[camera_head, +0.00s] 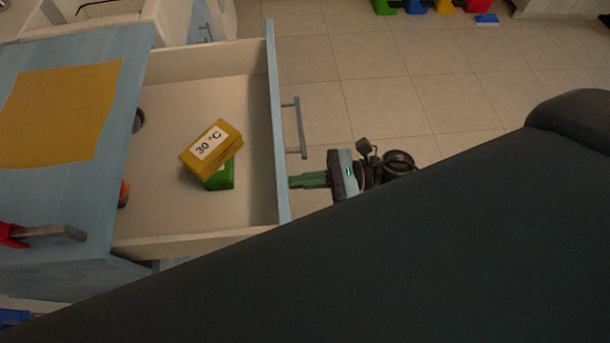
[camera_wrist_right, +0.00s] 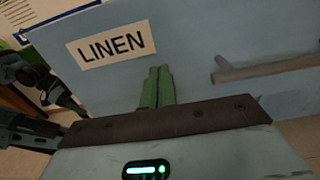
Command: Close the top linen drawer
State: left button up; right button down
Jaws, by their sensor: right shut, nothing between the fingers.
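The top linen drawer is pulled open from the blue cabinet, with its pale inside in view in the head view. Its blue front panel (camera_head: 278,130) has a grey bar handle (camera_head: 299,127). In the right wrist view the front (camera_wrist_right: 205,45) carries a "LINEN" label (camera_wrist_right: 112,44), and the handle (camera_wrist_right: 265,68) is at the right. My right gripper (camera_head: 292,181) is shut and empty, its green fingers pointing at the outer face of the front, beside the handle. The fingertips (camera_wrist_right: 157,70) are at or very close to the panel; contact is unclear. My left gripper is not visible.
A yellow "30 °C" box (camera_head: 211,147) lies on a green item (camera_head: 221,177) inside the drawer. An orange mat (camera_head: 60,112) and a red-handled tool (camera_head: 45,232) are on the cabinet top. Coloured bins stand at the far back.

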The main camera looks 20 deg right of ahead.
jog(key=b, duration=0.6)
send_over(170, 207)
jog(key=shift+d, duration=0.25)
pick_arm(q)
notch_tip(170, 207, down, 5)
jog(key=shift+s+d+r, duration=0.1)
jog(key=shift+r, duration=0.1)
pick_arm(e)
jog(key=shift+a, duration=0.15)
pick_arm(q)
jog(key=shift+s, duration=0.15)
pick_arm(e)
jog(key=shift+a+r, duration=0.1)
jog(key=shift+r, duration=0.1)
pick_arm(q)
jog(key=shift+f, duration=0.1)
